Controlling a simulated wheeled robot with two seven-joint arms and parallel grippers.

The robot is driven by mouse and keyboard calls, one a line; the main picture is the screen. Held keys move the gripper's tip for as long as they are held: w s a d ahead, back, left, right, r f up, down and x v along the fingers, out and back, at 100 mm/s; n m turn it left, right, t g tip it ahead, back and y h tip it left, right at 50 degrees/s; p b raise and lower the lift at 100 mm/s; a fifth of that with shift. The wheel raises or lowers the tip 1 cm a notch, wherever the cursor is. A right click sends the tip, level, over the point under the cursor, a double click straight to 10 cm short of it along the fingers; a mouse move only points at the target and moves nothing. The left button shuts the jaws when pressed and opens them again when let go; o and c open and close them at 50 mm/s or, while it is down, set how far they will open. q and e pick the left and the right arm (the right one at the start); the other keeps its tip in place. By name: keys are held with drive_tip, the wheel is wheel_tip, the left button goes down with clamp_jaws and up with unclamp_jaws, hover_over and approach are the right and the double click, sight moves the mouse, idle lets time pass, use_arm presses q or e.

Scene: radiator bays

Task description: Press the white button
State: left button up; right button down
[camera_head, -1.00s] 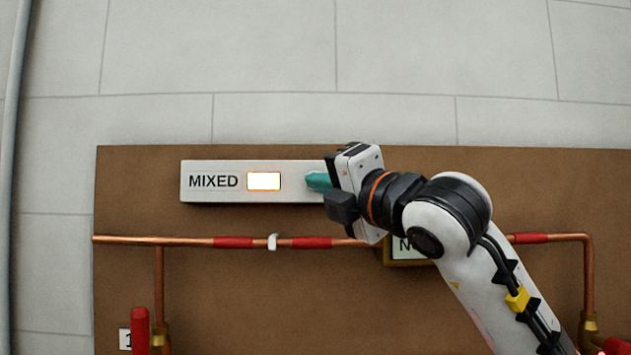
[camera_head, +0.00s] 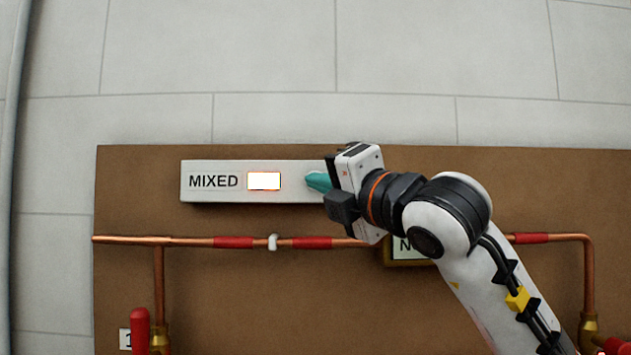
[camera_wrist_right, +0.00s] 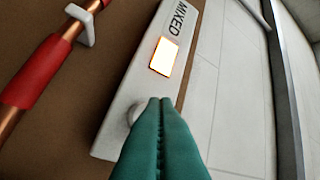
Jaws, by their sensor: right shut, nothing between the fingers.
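The white button (camera_wrist_right: 134,112) is a small round knob on the white panel marked MIXED (camera_head: 213,181). In the right wrist view it shows just beyond and left of my fingertips, partly hidden by them. In the head view only a sliver of it (camera_head: 312,175) shows by the fingertips. My right gripper (camera_head: 319,182) is shut and empty, its teal fingers pointing left over the panel's right part. It also shows in the right wrist view (camera_wrist_right: 160,101). I cannot tell whether the fingertips touch the button. My left gripper is not in view.
A lit rectangular window (camera_head: 264,181) glows on the panel. Below runs a copper pipe (camera_head: 190,241) with red bands and a white clip (camera_head: 272,242). A framed sign (camera_head: 405,250) is partly hidden behind my right arm. A red handle (camera_head: 140,328) stands at lower left.

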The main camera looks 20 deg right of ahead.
drive_tip(key=shift+w, duration=0.1)
drive_tip(key=shift+w+d+b, duration=0.1)
drive_tip(key=shift+w+b, duration=0.2)
drive_tip(key=shift+w, duration=0.05)
drive_tip(key=shift+w+d, duration=0.15)
drive_tip(key=shift+w, duration=0.3)
idle(0.9)
drive_tip(key=shift+s, duration=0.1)
drive_tip(key=shift+s+a+b, duration=0.25)
drive_tip(key=shift+s+b, duration=0.5)
drive_tip(key=shift+b, duration=0.1)
